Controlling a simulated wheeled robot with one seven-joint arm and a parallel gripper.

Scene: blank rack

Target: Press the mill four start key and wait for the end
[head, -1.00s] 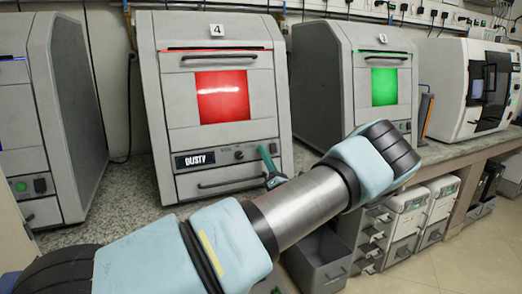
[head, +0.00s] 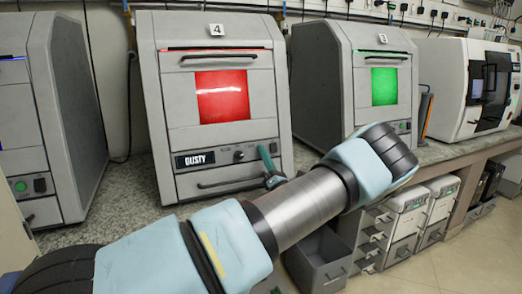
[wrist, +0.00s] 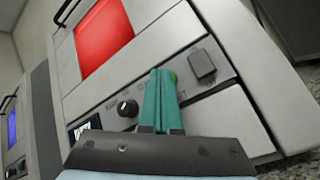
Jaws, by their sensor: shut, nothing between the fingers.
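Mill four (head: 160,100), a grey cabinet with a "4" plate (head: 216,30) on top, stands in the middle of the head view. Its window (head: 222,95) glows red, and its small display (head: 195,160) reads "DUSTY". My gripper (head: 265,152) is shut and empty, with its teal fingers at the right part of the mill's control panel. In the wrist view, the fingertips (wrist: 163,74) cover most of the green start key (wrist: 173,77), and only a green edge shows. I cannot tell whether they touch or press it. A black knob (wrist: 127,107) is left of the fingers.
A dark rocker switch (wrist: 202,66) sits just right of the fingers. Mill three (head: 340,75), with a green window, stands to the right, and another grey mill (head: 75,90) to the left. A handle (head: 230,183) crosses the mill's lower drawer.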

